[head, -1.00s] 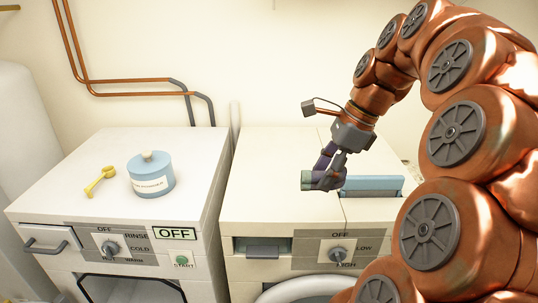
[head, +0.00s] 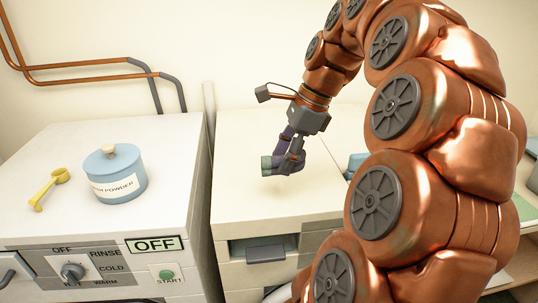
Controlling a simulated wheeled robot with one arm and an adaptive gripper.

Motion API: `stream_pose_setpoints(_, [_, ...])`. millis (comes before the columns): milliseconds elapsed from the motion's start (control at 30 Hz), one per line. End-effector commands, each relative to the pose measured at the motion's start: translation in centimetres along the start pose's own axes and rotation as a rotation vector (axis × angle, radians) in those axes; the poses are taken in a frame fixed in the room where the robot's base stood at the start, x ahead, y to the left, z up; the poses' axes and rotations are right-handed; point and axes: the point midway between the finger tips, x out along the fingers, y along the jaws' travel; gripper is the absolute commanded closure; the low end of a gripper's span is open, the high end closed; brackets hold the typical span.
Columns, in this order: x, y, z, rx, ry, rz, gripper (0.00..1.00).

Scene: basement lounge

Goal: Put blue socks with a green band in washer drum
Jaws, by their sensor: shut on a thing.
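The blue socks with a green band (head: 267,163) are in my gripper (head: 290,160), which is shut on them. The socks look dark blue-purple with a greenish end pointing left. They are held above the white top of the right-hand machine (head: 265,195). The left-hand machine (head: 160,220) carries the wash controls, with a knob (head: 73,271), an OFF display (head: 153,244) and a START button (head: 166,274). Its front opening is out of view below, so the washer drum is not visible.
A blue wash powder tub (head: 120,178) and a yellow scoop (head: 50,187) stand on the left-hand machine. A blue object (head: 356,163) on the right-hand machine is partly hidden by my arm. Copper pipes (head: 80,64) run along the back wall.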

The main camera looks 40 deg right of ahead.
Motion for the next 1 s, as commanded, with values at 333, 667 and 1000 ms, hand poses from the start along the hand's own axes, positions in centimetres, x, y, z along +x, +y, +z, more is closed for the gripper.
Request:
stream_pose_setpoints(333, [2.3, -0.6, -1.0, 0.000, 0.000, 0.001, 0.84])
stream_pose_setpoints(667, [2.4, -5.3, -1.3, 0.001, 0.000, 0.000, 0.84])
stream_pose_setpoints(1000, [2.7, -10.1, -1.7, 0.000, 0.000, -0.001, 0.84])
